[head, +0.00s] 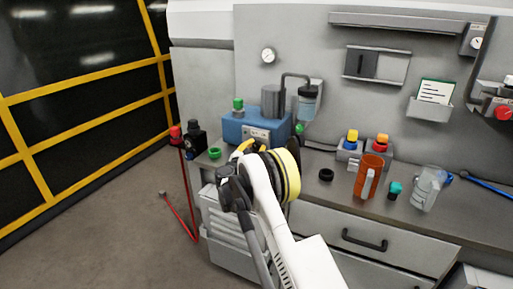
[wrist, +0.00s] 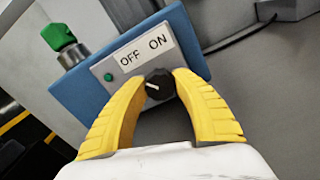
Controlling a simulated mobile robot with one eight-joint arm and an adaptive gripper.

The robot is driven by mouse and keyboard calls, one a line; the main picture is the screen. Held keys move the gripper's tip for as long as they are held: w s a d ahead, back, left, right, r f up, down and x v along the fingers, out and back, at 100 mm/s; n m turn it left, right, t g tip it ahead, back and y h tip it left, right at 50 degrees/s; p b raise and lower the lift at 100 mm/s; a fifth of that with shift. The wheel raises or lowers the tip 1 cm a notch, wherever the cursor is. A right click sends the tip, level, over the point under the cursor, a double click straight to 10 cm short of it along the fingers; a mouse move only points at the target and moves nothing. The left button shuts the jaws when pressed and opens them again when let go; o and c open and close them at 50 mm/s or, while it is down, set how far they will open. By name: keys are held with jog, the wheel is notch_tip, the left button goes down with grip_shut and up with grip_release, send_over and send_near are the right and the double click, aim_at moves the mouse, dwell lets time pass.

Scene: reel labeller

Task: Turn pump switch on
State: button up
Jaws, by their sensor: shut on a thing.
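The pump is a blue box (head: 236,128) with a grey motor and a clear jar, standing on the bench at its left end. In the wrist view its blue front (wrist: 80,92) carries a pale plate (wrist: 147,57) marked OFF and ON. The pump switch is a black round knob (wrist: 160,84) below the plate, with a white pointer line aimed left, towards the OFF side. My gripper (wrist: 160,80) has its yellow fingertips on both sides of the knob, shut on it. In the head view my gripper (head: 243,146) is at the pump's front, and my arm hides the knob.
A green light (wrist: 108,77) is left of the knob, and a green-handled valve (wrist: 60,36) is at the pump's side. An orange jug (head: 368,178), a clear jug (head: 427,188) and a black ring (head: 326,175) stand to the right on the bench.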

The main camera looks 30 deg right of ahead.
jog(key=m, duration=0.8)
jog(key=shift+m, duration=0.4)
jog(key=m, duration=0.4)
jog(key=shift+b, duration=0.3)
jog(key=shift+m, duration=1.8)
jog(key=o, duration=1.2)
jog(key=shift+d, duration=0.1)
